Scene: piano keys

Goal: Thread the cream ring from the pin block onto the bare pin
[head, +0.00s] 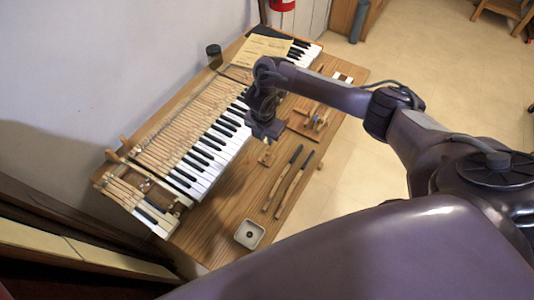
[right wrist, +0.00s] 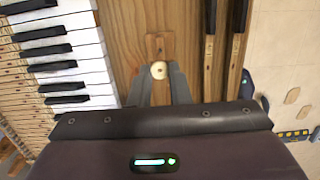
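The cream ring (right wrist: 159,70) shows between the two fingertips of my right gripper in the right wrist view, with a finger against each side. My right gripper (right wrist: 160,78) appears shut on it. In the head view, my right gripper (head: 269,137) points down above the table, close to a small wooden block (head: 266,158). The same block (right wrist: 159,45) lies just beyond the fingertips in the right wrist view. I cannot make out a bare pin on it. My left gripper is not in view.
The keyboard (head: 210,150) lies left of the gripper. Two dark-handled tools (head: 288,180) lie to the right. A wooden tray with small parts (head: 308,122) stands behind them, and a small pale square dish (head: 249,234) is at the front. Bare tabletop (head: 228,205) lies between keyboard and dish.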

